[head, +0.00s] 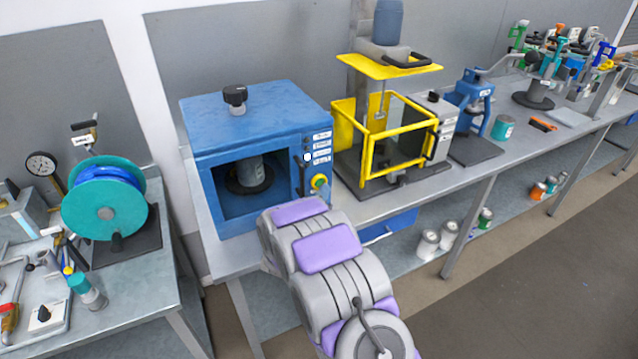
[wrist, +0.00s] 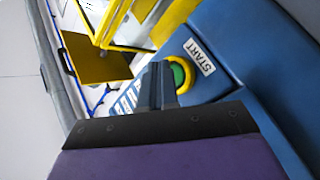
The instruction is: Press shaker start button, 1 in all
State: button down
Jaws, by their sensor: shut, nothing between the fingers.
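The shaker is a blue box-shaped machine (head: 257,125) on the bench in the head view, with an open front and a dark round clamp inside. Its start button (head: 319,182) is green with a yellow ring, low on the front panel at the right. In the wrist view the green start button (wrist: 180,75) sits beside a white START label (wrist: 199,57). My gripper (wrist: 157,68) is shut and empty, its tips just left of the button and partly over it. I cannot tell whether they touch it. In the head view my arm hides the fingers.
A yellow-framed agitator (head: 385,135) stands right of the shaker, with its guard near my arm. A teal reel (head: 104,208) stands on the left bench. Cans (head: 428,243) stand on the lower shelf. The floor (head: 520,270) at right is clear.

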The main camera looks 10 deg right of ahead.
jog(key=shift+w+a+r+p, duration=0.2)
jog(key=shift+w+p, duration=0.25)
jog(key=shift+p, duration=0.35)
dwell(0.4)
jog(key=shift+w+a+r+p, duration=0.1)
jog(key=shift+w+r+p, duration=0.15)
jog(key=shift+r, duration=0.2)
jog(key=shift+w+a+r+p, duration=0.1)
jog(key=shift+r+p, duration=0.1)
jog(key=shift+r, duration=0.2)
dwell(0.5)
jog(key=shift+d, duration=0.1)
jog(key=shift+s+d+f, duration=0.25)
jog(key=shift+f, duration=0.35)
jog(key=shift+s+d+f+p, duration=0.15)
jog(key=shift+s+d, duration=0.25)
jog(key=shift+s, duration=0.45)
jog(key=shift+s+d+f+p, duration=0.15)
jog(key=shift+s+d, duration=0.25)
jog(key=shift+s, duration=0.45)
jog(key=shift+s+d+f, duration=0.15)
jog(key=shift+s+d, duration=0.25)
jog(key=shift+s, duration=0.45)
